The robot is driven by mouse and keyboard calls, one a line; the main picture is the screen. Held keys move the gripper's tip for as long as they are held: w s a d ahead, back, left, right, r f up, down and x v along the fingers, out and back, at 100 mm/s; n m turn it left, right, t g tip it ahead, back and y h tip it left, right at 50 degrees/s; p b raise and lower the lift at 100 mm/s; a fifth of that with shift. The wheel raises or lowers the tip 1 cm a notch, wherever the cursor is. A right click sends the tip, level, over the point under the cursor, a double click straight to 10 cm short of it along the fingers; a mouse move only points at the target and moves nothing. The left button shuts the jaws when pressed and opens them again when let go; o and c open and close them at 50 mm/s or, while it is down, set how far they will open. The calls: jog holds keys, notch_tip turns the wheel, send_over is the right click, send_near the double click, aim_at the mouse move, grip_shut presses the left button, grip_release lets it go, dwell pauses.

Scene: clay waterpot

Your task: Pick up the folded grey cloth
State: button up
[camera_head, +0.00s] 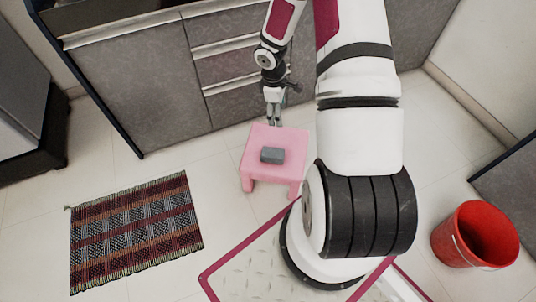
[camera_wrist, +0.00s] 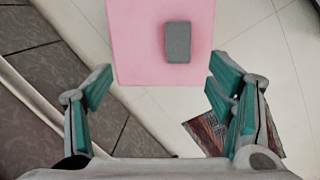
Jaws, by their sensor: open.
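The folded grey cloth (camera_head: 272,155) is a small dark grey block lying on top of a pink stool (camera_head: 257,136). In the wrist view the cloth (camera_wrist: 178,42) lies on the pink stool top (camera_wrist: 140,62), right of its middle and near its lower right edge. My gripper (camera_head: 274,120) is at the far edge of the stool in the head view, short of the cloth. In the wrist view my gripper (camera_wrist: 160,88) has its green-padded fingers wide apart with nothing between them. The cloth is beyond the fingertips. Nothing hides the cloth.
Grey cabinets with drawers (camera_head: 226,68) stand close behind my gripper. A woven striped rug (camera_head: 135,230) lies on the floor at left. A red bucket (camera_head: 475,235) stands at right.

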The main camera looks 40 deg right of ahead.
notch_tip(320, 180, down, 10)
jog(key=a+y, duration=0.2)
jog(key=n+b, duration=0.1)
jog(key=b, duration=0.3)
send_over(271, 152)
jog(key=f, duration=0.8)
jog(key=shift+s+d, duration=0.15)
jog(key=shift+d, duration=0.25)
jog(key=shift+w+a+f+b, duration=0.15)
jog(key=shift+f+b, duration=0.4)
jog(key=shift+f, duration=0.45)
jog(key=shift+a+f+b, duration=0.15)
jog(key=shift+f+b, duration=0.35)
jog(key=shift+f, duration=0.45)
jog(key=shift+w+a+f+b, duration=0.15)
jog(key=shift+f+b, duration=0.4)
jog(key=shift+f, duration=0.45)
jog(key=shift+s, duration=0.1)
jog(key=c, duration=1.2)
